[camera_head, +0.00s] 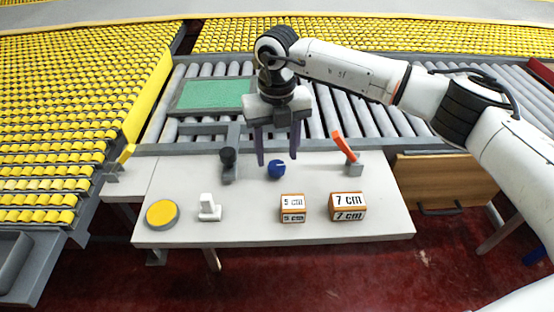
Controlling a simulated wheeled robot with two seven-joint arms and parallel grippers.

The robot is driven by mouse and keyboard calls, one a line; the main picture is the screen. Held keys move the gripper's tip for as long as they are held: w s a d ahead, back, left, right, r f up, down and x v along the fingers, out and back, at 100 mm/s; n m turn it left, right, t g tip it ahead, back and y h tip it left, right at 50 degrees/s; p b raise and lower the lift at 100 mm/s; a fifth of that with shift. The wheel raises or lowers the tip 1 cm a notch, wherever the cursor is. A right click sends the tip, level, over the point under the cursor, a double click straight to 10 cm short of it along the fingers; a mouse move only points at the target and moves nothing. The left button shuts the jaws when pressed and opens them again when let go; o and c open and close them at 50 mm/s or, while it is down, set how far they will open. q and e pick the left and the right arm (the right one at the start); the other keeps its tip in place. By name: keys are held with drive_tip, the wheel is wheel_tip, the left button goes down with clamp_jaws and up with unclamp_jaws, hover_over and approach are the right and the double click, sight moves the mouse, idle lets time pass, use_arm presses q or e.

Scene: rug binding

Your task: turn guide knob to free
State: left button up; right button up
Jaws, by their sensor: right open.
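A small blue knob (276,170) stands on the white table, near its back edge and close to the middle. My right gripper (278,160) hangs over it, pointing down, with its two dark fingers spread. The fingers show to the left and right of the knob. I cannot tell whether they touch it. To the left of the knob is a black-topped grey post (228,165), joined to a grey bar that runs back toward the rollers. My left gripper is not in view.
The white table (180,185) holds a yellow disc button (162,213), a white switch-like block (209,208), a "5 cm" block (292,208), a "7 cm" block (348,206) and an orange lever (345,147). Behind is a roller conveyor (200,72) with a green mat (214,94).

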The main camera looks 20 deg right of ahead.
sight(277, 166)
wheel_tip(277, 166, up, 7)
idle(0.3)
drive_tip(key=shift+f, duration=0.1)
